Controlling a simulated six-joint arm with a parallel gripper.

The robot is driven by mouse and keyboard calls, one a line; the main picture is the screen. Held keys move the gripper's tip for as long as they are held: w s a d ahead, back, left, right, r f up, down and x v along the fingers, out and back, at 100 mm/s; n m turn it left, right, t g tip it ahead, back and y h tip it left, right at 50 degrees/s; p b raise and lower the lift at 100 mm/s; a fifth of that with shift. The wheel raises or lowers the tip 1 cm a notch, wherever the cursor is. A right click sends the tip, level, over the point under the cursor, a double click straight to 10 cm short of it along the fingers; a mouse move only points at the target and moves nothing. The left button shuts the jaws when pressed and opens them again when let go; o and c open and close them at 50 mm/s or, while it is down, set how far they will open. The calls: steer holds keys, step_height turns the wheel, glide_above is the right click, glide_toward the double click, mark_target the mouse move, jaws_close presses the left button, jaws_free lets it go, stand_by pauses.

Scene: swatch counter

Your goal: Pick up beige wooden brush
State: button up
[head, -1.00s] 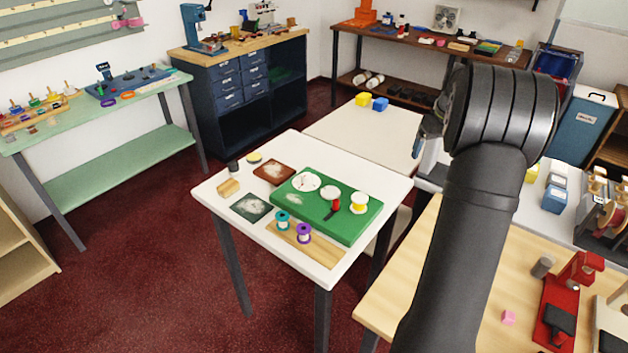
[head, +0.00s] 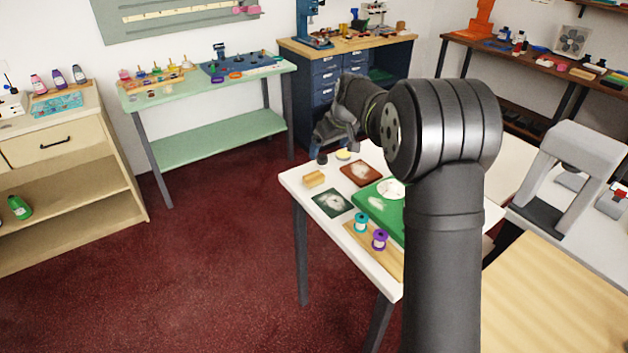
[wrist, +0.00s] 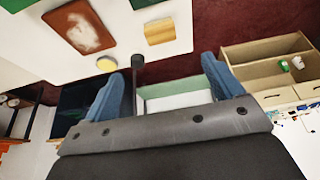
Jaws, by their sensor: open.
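The beige wooden brush (head: 314,179), a small block-like thing, lies on the white table near its left corner. It also shows in the wrist view (wrist: 159,32), above the gap between my fingers. My gripper (head: 325,143) is over the table's far left edge, behind the brush and apart from it. In the wrist view my two blue fingers (wrist: 163,78) are spread with nothing held between them. A small dark cylinder (wrist: 137,68) appears near the left finger.
The white table (head: 290,180) also bears a yellow round lid (head: 343,155), a brown board (head: 362,172), a dark patterned square (head: 333,202), a green mat (head: 372,207) and teal and purple spools (head: 380,240). A green bench (head: 215,92) stands beyond open floor.

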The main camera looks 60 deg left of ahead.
mark_target(316, 178)
steer(key=x, duration=1.7)
steer(key=c, duration=1.1)
